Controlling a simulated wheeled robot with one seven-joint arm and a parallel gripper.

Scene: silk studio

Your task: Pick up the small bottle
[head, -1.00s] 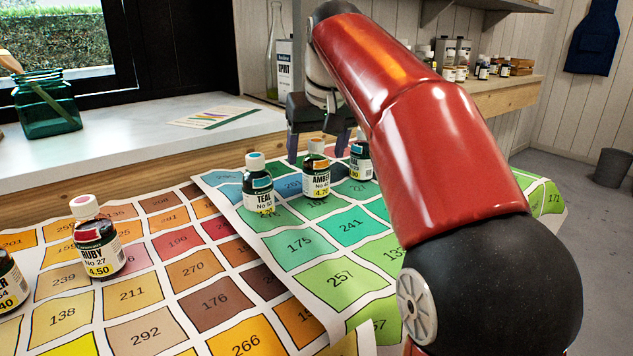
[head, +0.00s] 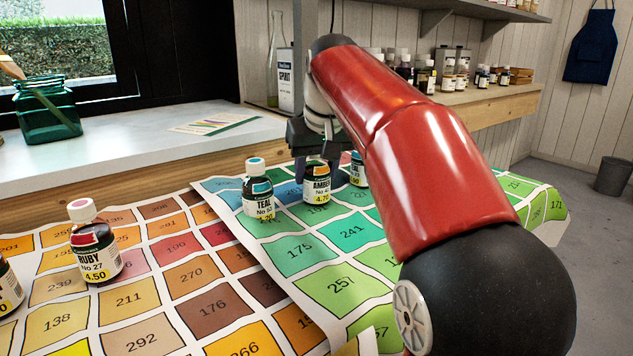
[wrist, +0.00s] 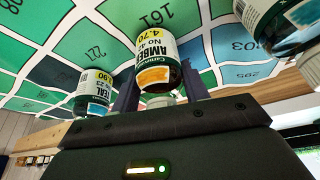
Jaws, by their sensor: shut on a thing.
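The small amber bottle (head: 317,184), labelled AMBER, stands upright on the green and blue part of the numbered colour chart. A teal bottle (head: 258,192) stands to the left, and another bottle (head: 358,172) close by on the right.
A ruby bottle (head: 95,245) stands on the orange chart at left. A green glass jar (head: 46,108) and a spirit can (head: 286,80) stand on the white sill (head: 130,135). More bottles line the wooden shelf (head: 490,104) at the back right.

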